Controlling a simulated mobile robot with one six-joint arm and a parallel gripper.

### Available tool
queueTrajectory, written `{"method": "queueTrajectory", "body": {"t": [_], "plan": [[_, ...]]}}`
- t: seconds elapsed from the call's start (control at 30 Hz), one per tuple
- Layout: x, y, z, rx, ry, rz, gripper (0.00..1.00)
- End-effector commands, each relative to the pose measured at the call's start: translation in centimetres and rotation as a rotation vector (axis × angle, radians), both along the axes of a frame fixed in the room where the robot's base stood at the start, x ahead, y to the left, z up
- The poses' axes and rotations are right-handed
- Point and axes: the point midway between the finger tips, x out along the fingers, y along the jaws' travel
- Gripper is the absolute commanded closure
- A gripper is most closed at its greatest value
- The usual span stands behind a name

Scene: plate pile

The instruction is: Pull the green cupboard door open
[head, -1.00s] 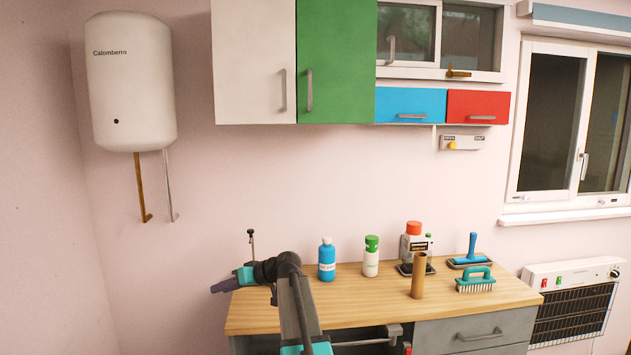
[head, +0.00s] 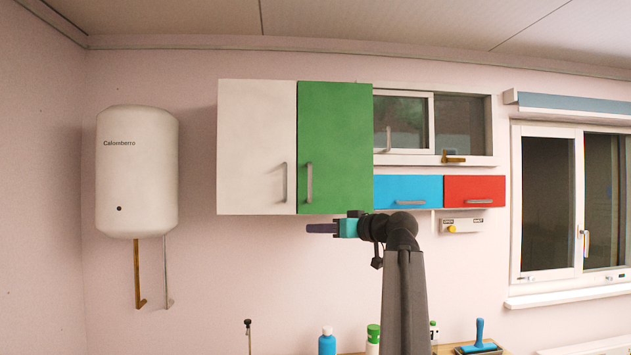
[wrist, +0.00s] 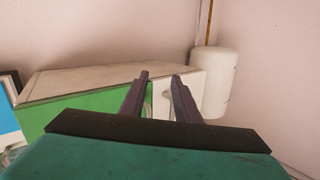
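The green cupboard door (head: 335,145) is shut, beside a white door on its left. Its vertical grey handle (head: 309,182) is at its lower left. My gripper (head: 308,228) is just below the door's bottom edge, pointing left. In the wrist view, which is upside down, the green door (wrist: 85,105) lies to the left. My gripper (wrist: 159,77) shows two dark fingers apart with nothing held. A pale handle shows between the fingers, partly hidden behind them.
A white door (head: 257,145) adjoins the green one. A white water heater (head: 138,172) hangs at left. Blue (head: 408,192) and red (head: 474,191) drawers and a gas panel (head: 461,225) are to the right. Bottles stand low on the worktop.

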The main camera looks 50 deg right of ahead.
Motion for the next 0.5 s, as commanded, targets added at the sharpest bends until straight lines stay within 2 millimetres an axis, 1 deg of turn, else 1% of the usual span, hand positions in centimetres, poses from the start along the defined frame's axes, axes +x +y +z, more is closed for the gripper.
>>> {"method": "queueTrajectory", "body": {"t": [0.03, 0.1, 0.2, 0.3, 0.33, 0.4, 0.5], "plan": [[-1.7, -0.5, 2.8, -0.023, -0.019, -0.019, 0.71], [-3.6, -0.7, 5.6, -0.049, -0.043, -0.037, 0.71], [-5.9, -0.8, 8.9, -0.081, -0.069, -0.061, 0.71], [-7.6, -0.7, 11.2, -0.104, -0.087, -0.076, 0.71], [-8.0, -0.7, 11.6, -0.11, -0.09, -0.08, 0.71], [-8.6, -0.7, 12.4, -0.117, -0.098, -0.085, 0.71], [-8.9, -0.6, 12.9, -0.124, -0.101, -0.088, 0.71]]}}
